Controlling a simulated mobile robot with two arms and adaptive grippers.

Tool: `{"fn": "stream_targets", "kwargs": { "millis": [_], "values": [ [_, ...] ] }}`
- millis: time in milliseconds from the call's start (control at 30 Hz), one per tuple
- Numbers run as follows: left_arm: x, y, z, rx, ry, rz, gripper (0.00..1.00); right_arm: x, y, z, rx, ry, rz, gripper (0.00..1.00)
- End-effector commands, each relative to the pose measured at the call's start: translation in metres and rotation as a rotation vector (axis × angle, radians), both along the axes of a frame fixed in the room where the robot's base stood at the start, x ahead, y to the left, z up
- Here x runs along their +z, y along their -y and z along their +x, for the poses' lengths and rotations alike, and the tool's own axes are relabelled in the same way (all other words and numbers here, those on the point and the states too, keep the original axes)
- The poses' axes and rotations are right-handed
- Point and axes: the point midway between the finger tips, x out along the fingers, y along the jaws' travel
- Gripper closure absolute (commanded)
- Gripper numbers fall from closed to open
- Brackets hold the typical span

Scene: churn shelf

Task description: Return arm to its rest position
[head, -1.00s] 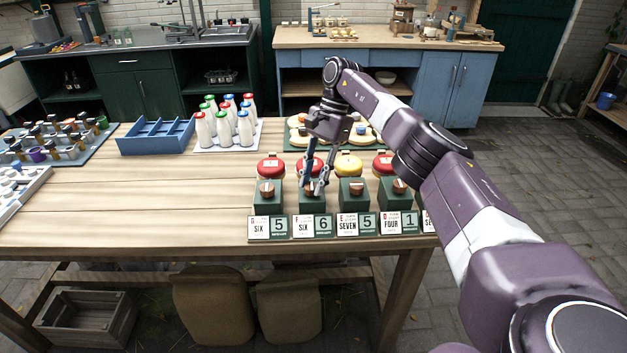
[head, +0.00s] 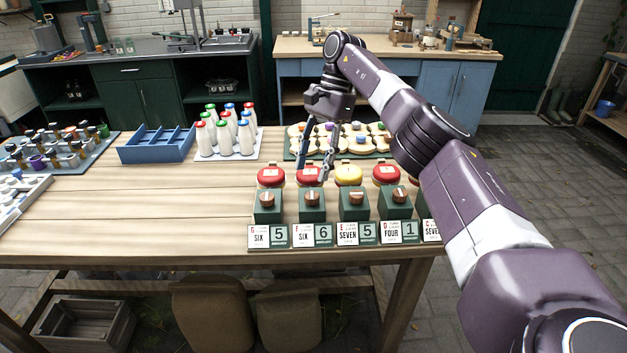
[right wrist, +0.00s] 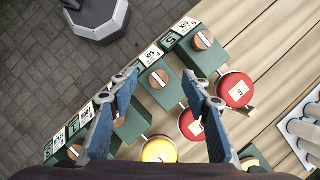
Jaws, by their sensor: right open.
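My right gripper (head: 312,173) is open, fingers pointing down, above the row of small green churn stands near the table's front edge. Nothing shows between its fingers. In the right wrist view its two blue fingers (right wrist: 160,115) stand wide apart over the stands. Below it is a green stand with a brown knob (head: 312,198) and a red-lidded churn (head: 308,176), partly hidden by the fingers. My right arm (head: 410,125) reaches in from the right. My left gripper is not in view.
Beside that stand are others with a red lid (head: 271,175), a yellow lid (head: 348,174) and another red lid (head: 386,174). Behind stand milk bottles on a white tray (head: 255,155), a blue divided crate (head: 157,150) and a tray of round pieces (head: 290,154). The table's left middle (head: 150,205) is clear.

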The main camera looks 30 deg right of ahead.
Motion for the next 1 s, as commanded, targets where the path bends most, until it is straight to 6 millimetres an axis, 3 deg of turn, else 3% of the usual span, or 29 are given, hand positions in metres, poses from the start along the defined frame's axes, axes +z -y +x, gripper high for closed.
{"fn": "stream_targets", "kwargs": {
  "millis": [100, 233, 800, 900, 1000],
  "values": [
    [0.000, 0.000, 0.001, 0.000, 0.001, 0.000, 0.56, 0.016, 0.000, 0.000, 0.000, 0.001, -0.001, 0.56],
    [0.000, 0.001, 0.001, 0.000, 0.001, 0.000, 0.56, 0.024, 0.000, 0.000, 0.000, 0.000, -0.001, 0.56],
    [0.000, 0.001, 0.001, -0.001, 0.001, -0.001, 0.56, 0.023, -0.001, 0.001, 0.000, 0.002, 0.002, 0.56],
    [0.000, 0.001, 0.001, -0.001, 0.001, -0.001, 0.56, 0.011, -0.017, 0.012, -0.003, 0.024, 0.017, 0.56],
    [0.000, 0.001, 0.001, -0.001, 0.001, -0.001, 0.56, -0.013, -0.055, 0.034, -0.017, 0.078, 0.071, 0.56]
  ]
}}
